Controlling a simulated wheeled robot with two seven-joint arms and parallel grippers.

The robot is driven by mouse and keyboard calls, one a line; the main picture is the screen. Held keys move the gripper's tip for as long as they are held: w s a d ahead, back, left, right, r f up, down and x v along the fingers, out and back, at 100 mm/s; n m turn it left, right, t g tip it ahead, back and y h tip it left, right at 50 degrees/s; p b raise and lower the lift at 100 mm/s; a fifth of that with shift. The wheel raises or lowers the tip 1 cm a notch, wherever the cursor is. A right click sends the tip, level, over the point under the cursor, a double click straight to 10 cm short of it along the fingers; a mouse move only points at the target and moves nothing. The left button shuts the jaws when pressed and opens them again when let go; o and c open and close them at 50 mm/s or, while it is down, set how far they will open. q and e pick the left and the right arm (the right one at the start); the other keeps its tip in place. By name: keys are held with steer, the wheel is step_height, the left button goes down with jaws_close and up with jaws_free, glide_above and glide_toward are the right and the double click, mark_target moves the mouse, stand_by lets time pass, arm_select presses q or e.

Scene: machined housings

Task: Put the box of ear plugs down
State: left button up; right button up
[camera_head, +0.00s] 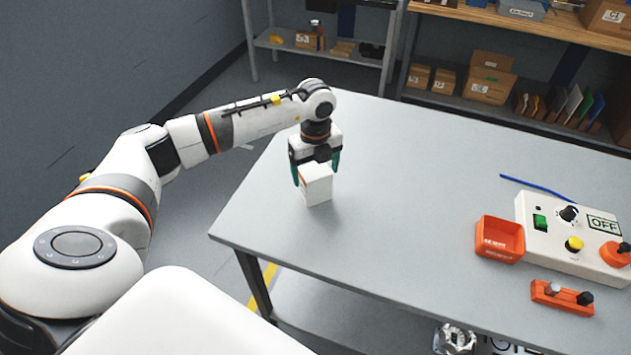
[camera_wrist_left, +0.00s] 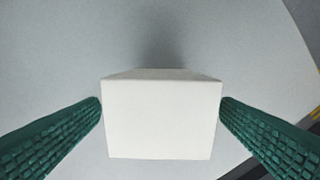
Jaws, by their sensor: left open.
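The box of ear plugs (camera_head: 317,187) is a small white carton with an orange mark near its top edge. It stands upright on the grey table (camera_head: 400,180) near the left edge. My left gripper (camera_head: 316,178) is above it, pointing down, with its green fingers on either side of the box. In the left wrist view the white box (camera_wrist_left: 161,118) lies between the two fingertips (camera_wrist_left: 160,108), which are very close to its sides. The fingers are open. My right gripper is not in view.
On the right of the table are an orange bin (camera_head: 500,240), a white control box (camera_head: 575,240) with buttons and an OFF label, an orange holder (camera_head: 562,297) and a blue cable (camera_head: 537,187). Shelves with cartons (camera_head: 490,80) stand behind. The table's middle is clear.

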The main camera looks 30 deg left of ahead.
arm_select(q)
step_height(320, 180, up, 8)
steer(key=shift+f+b, duration=0.25)
steer(key=shift+b, duration=0.4)
